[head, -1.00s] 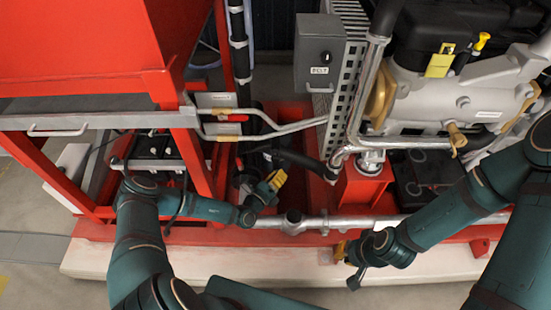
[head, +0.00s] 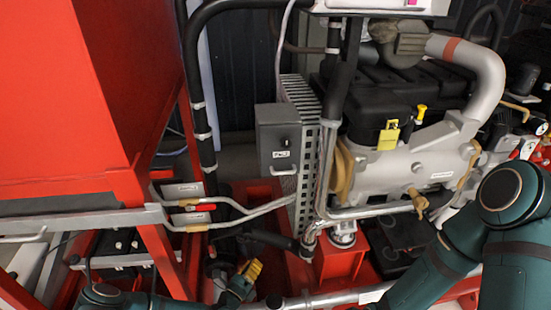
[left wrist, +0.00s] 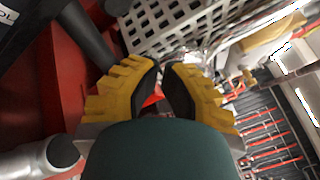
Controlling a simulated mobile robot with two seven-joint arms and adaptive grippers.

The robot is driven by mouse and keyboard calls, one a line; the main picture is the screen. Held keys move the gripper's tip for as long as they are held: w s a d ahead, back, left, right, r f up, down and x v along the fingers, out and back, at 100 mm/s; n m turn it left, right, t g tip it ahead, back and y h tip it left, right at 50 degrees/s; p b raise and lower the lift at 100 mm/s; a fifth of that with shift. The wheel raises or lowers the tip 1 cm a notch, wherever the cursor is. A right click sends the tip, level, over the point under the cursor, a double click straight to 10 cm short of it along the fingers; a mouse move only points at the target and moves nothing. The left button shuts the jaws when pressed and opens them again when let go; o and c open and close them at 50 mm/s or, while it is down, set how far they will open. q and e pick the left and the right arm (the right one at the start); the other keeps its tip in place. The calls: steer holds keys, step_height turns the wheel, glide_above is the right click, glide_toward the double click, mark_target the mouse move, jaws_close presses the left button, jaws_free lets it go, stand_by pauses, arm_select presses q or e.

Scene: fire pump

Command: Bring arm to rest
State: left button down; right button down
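My left arm comes in at the bottom left of the head view. My left gripper (head: 248,272), with yellow fingers, is low among the red frame parts, left of the grey perforated guard. In the left wrist view the two yellow fingers with black pads (left wrist: 162,68) come together at their tips, and nothing shows held between them. My right arm crosses the lower right of the head view. Its gripper is outside the picture.
A red tank (head: 75,100) on a red frame fills the left. A grey switch box (head: 278,140) stands beside the perforated guard (head: 305,185). The engine (head: 400,165) with a yellow tag is right of it. Silver pipes (head: 235,215) run near my left gripper.

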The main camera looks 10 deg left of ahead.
arm_select(q)
steer(key=s+d+r+m+g+h, duration=0.3)
steer(key=s+d+m+g+h, duration=0.3)
steer(key=d+m, duration=0.3)
steer(key=s+d+m+g, duration=0.5)
steer(key=s+m+g, duration=0.7)
steer(key=m, duration=0.1)
steer(key=s+a+m+g+y, duration=0.2)
steer(key=s+a+m+y, duration=0.35)
steer(key=m, duration=0.35)
steer(key=w+a+r+m+t+y, duration=0.2)
steer(key=a+r+m+t+y, duration=0.1)
steer(key=m, duration=0.6)
step_height(320, 180, up, 2)
steer(key=shift+a+t, duration=0.25)
steer(key=shift+t, duration=0.45)
arm_select(e)
steer(key=shift+w+d, duration=0.15)
steer(key=shift+w, duration=0.5)
arm_select(q)
steer(key=shift+y, duration=0.25)
